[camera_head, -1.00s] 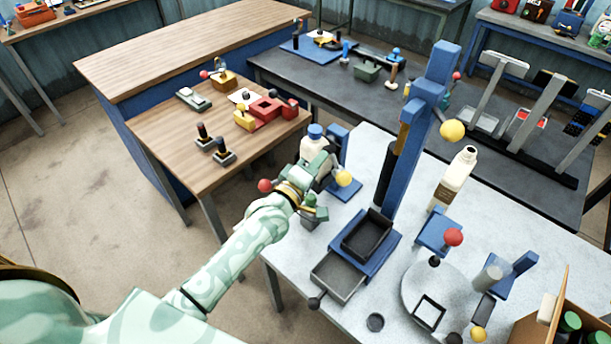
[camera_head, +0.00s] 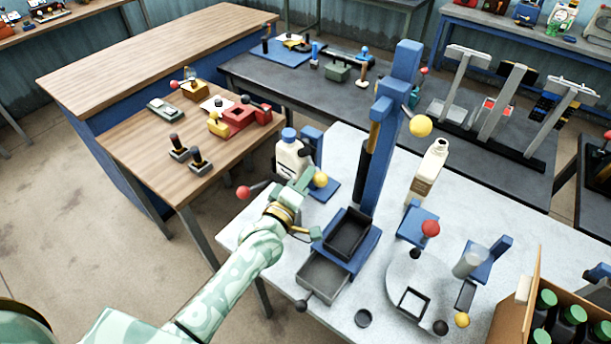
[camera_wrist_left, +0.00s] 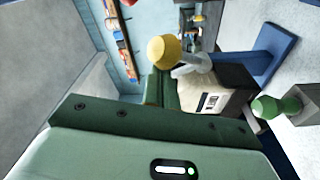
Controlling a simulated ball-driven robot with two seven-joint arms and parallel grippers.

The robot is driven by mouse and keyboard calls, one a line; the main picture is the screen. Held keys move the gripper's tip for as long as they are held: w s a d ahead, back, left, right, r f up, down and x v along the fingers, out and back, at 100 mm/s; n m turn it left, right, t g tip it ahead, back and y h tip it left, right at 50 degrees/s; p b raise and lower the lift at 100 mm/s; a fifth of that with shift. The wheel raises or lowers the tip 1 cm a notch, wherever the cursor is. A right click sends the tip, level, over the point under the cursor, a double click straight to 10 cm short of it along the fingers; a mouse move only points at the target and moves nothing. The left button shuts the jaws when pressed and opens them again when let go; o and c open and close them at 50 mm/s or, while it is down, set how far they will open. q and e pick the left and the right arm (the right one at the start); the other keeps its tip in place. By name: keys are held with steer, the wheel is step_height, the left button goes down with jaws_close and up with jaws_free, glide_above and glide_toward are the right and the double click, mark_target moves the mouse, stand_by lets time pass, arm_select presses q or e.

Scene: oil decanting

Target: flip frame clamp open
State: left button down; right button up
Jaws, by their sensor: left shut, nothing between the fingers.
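A white bottle with a blue cap (camera_head: 290,158) stands in a blue holder (camera_head: 312,146) at the worktable's left edge. A yellow ball knob (camera_head: 320,180) shows in front of it, and a red ball knob (camera_head: 243,193) sticks out to the left. Which part is the frame clamp is unclear, as my wrist hides the middle. My left gripper (camera_head: 301,182) is shut and empty, close to the yellow knob; contact cannot be told. In the left wrist view the yellow knob (camera_wrist_left: 163,51) lies just beyond the green finger, beside the labelled bottle (camera_wrist_left: 214,93). My right gripper is out of view.
A tall blue post (camera_head: 385,130) and a dark tray (camera_head: 348,234) stand to the right of my gripper. Farther right are an open cream bottle (camera_head: 428,172), a round plate (camera_head: 400,270) and a carton of bottles (camera_head: 520,300). A wooden table (camera_head: 150,165) lies to the left.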

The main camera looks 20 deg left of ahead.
arm_select(q)
steer(key=shift+s+d+f+m, duration=0.15)
steer(key=shift+d+f+m, duration=0.15)
steer(key=shift+m, duration=0.4)
steer(key=s+d+f+m+h+b, duration=0.1)
steer(key=d+f+m+h+b, duration=0.2)
steer(key=m, duration=1.1)
steer(key=shift+d+f+b, duration=0.3)
steer(key=shift+f, duration=1.1)
steer(key=shift+s, duration=0.1)
step_height(320, 180, up, 5)
steer(key=p, duration=0.4)
steer(key=f+b+v, duration=0.1)
steer(key=v, duration=0.8)
steer(key=shift+f, duration=0.25)
